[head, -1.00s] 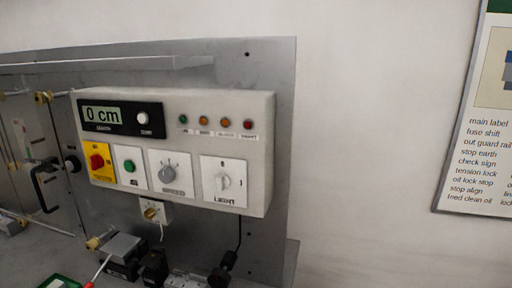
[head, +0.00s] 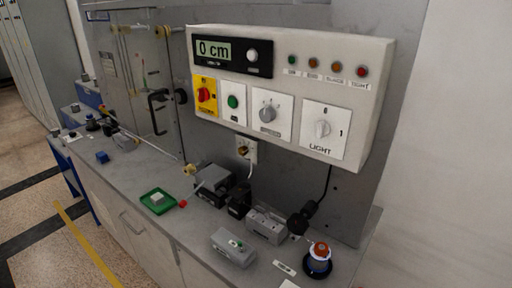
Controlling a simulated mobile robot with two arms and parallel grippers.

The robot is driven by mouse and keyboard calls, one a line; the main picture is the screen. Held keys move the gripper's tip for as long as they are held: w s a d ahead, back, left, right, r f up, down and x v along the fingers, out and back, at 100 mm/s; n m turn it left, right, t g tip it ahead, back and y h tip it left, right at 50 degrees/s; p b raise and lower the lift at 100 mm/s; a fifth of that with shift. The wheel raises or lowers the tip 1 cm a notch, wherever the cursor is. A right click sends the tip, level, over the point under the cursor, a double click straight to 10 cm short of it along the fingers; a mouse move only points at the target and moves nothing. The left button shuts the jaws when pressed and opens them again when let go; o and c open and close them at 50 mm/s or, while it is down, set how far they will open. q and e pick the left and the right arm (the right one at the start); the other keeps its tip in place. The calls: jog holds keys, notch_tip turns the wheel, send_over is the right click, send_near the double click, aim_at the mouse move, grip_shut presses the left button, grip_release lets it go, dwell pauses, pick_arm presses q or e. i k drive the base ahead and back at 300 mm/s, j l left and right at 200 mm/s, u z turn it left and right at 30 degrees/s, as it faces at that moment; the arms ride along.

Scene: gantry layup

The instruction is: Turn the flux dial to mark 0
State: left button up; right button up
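No dial shows a readable "flux" label, so I cannot tell which one is the flux dial. On the white control box (head: 375,75) in the head view, a grey round dial (head: 268,113) sits on a white plate. Its label and marks are too small to read. To its right is a white knob (head: 322,129) labelled LIGHT, with marks 0 and 1. A small brass-coloured knob (head: 243,151) sits on a white plate under the box. Neither of my grippers is in view.
A red switch (head: 204,95) and a green button (head: 233,102) are left of the grey dial.

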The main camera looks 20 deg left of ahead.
aim_at(242, 150)
jog(key=j+u, duration=0.2)
jog(key=u, duration=0.15)
jog(key=k+j+u, duration=0.1)
jog(key=u, duration=0.2)
jog(key=j, duration=0.1)
